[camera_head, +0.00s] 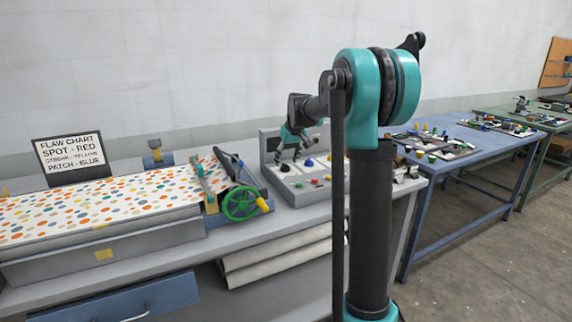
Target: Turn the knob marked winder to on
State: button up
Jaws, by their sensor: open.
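A grey control panel (268,146) with an upright back stands on the bench right of the press. Its sloped top carries a dark knob (284,168), a blue knob (309,163) and several small coloured buttons. Any knob labels are too small to read, so I cannot tell which knob is marked winder or how it is set. My gripper (288,154) is open and points down above the left part of the panel, close to the dark knob. I cannot tell whether it touches the knob. My arm hides the panel's right part.
The press carries a spotted sheet (100,208) and a green handwheel (241,203) with a yellow handle, left of the panel. A flaw chart (72,157) stands behind the sheet. A blue table (480,139) with small parts stands to the right.

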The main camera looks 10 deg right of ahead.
aim_at(285, 167)
jog(key=shift+x, duration=1.3)
jog(key=shift+c, duration=0.4)
jog(key=c, duration=1.1)
jog(key=shift+o, duration=0.2)
jog(key=shift+m, duration=0.4)
jog(key=m+h, duration=0.1)
jog(key=m, duration=0.1)
jog(key=m+h, duration=0.1)
jog(key=m, duration=0.2)
jog(key=shift+a+m+h, duration=0.2)
jog(key=shift+m+h, duration=0.1)
jog(key=m+h, duration=0.1)
jog(key=m, duration=0.4)
jog(key=shift+a+g+h, duration=0.1)
jog(key=shift+g+h, duration=0.3)
jog(key=shift+m, duration=0.4)
